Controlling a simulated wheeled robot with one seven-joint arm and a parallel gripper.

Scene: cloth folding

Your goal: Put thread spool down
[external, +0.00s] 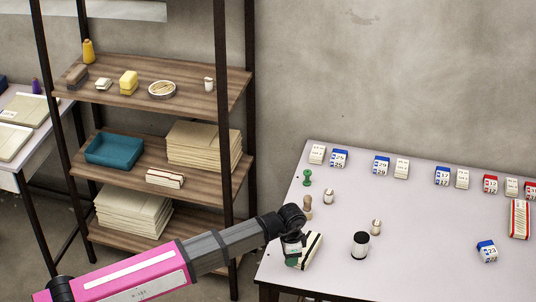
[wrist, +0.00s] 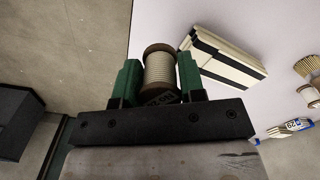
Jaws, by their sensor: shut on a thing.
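In the wrist view a thread spool (wrist: 160,70) with cream thread and brown end discs sits between the two green fingers of my gripper (wrist: 159,82). The fingers are shut on it. In the external view my gripper (external: 291,258) is low at the left front part of the pale table (external: 330,280), and the held spool is mostly hidden there. I cannot tell whether it touches the tabletop. A cream box with a black stripe (external: 312,246) is just right of my gripper; it also shows in the wrist view (wrist: 222,62).
A dark jar (external: 360,245) and a small spool (external: 376,227) stand to the right. Another spool (external: 328,196), a wooden stamp (external: 308,207) and a green stamp (external: 307,178) stand behind. Blue block (external: 487,251) is far right. A shelf rack (external: 150,80) stands left.

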